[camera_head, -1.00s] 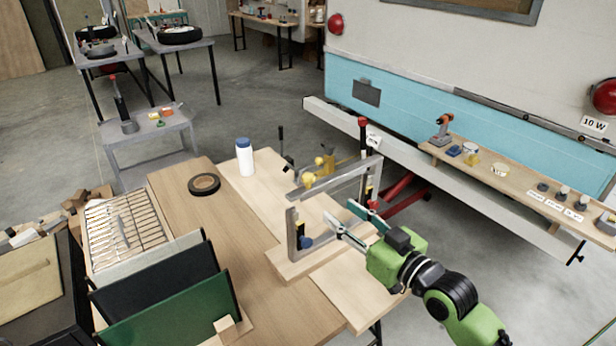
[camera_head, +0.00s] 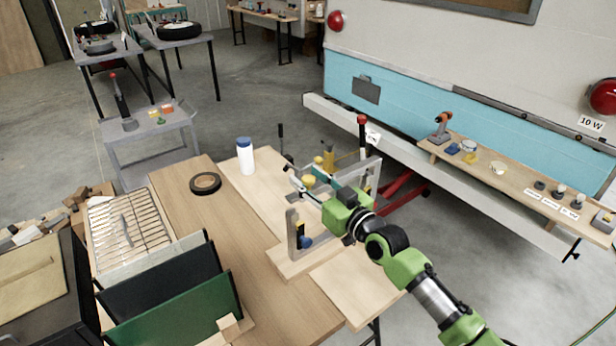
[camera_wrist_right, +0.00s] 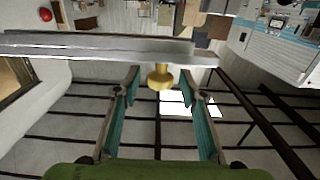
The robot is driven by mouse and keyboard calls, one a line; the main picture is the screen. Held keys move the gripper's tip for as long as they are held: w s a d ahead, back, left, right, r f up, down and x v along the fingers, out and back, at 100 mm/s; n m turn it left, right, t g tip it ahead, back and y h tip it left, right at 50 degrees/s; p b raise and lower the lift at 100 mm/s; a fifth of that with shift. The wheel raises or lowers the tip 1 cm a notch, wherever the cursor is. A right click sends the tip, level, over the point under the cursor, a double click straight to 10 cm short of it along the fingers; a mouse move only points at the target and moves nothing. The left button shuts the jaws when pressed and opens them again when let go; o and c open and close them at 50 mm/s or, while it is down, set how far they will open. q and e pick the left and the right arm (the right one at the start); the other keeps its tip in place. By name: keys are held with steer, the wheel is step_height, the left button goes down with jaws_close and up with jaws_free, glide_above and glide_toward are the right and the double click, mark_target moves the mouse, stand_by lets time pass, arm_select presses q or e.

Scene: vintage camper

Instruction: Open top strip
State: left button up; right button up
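The top strip (camera_head: 367,168) is a grey metal bar across the top of a metal frame (camera_head: 292,238) on a wooden base. In the right wrist view the strip (camera_wrist_right: 90,48) runs across the upper part, with a yellow knob (camera_wrist_right: 160,77) hanging below it in the picture. The knob also shows in the head view (camera_head: 308,181). My right gripper (camera_head: 312,184) is at the strip. Its teal fingers (camera_wrist_right: 159,82) are open on either side of the knob, with gaps visible. My gripper and wrist hide much of the strip in the head view. My left gripper is not in view.
A white bottle (camera_head: 245,158) and a black ring (camera_head: 205,183) are on the workbench (camera_head: 215,230). A wire rack (camera_head: 128,225) and dark panels (camera_head: 160,285) are at left. The camper's shelf (camera_head: 520,185) holds small tools. Upright levers (camera_head: 362,135) stand behind the frame.

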steer(key=shift+w+a, duration=0.15)
steer(key=shift+w, duration=0.05)
jaws_close()
steer(key=shift+r, duration=0.1)
